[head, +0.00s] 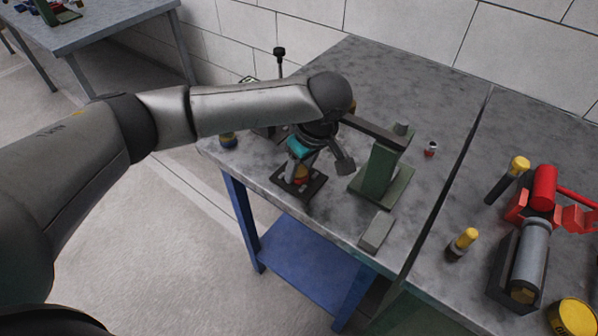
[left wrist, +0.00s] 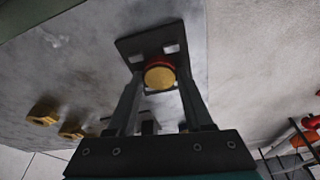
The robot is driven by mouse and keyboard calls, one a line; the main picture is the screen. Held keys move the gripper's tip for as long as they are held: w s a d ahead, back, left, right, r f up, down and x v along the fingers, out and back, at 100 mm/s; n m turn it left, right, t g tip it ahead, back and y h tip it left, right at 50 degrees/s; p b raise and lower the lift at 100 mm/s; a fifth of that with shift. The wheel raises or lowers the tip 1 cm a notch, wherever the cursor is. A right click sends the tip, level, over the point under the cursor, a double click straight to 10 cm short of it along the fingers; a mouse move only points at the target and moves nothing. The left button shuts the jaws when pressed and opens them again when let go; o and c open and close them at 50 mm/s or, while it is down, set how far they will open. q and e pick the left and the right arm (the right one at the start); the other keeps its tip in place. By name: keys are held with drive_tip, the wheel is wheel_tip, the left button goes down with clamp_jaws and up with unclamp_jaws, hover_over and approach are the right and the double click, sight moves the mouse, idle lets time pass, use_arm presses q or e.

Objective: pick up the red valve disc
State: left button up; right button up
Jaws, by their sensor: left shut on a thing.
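The red valve disc (left wrist: 158,76), a red-edged round piece with a brass-coloured face, sits between the two fingertips in the left wrist view. A small part of it (head: 301,174) shows in the head view, over the dark square plate (head: 312,188). My left gripper (left wrist: 160,80) reaches down to that plate from above and is shut on the disc. In the head view my left gripper (head: 299,172) partly hides the disc. I cannot tell whether the disc is clear of the plate. My right gripper is not in view.
A green press-like stand (head: 382,170) is close on the right of the gripper, with a grey block (head: 376,232) in front. A small red-and-white item (head: 431,149) lies behind it. Red pump parts (head: 541,190) and yellow-topped tools (head: 463,242) stand at the right.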

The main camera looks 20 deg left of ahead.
use_arm(q)
clamp_jaws()
drive_tip(key=shift+r, duration=0.1)
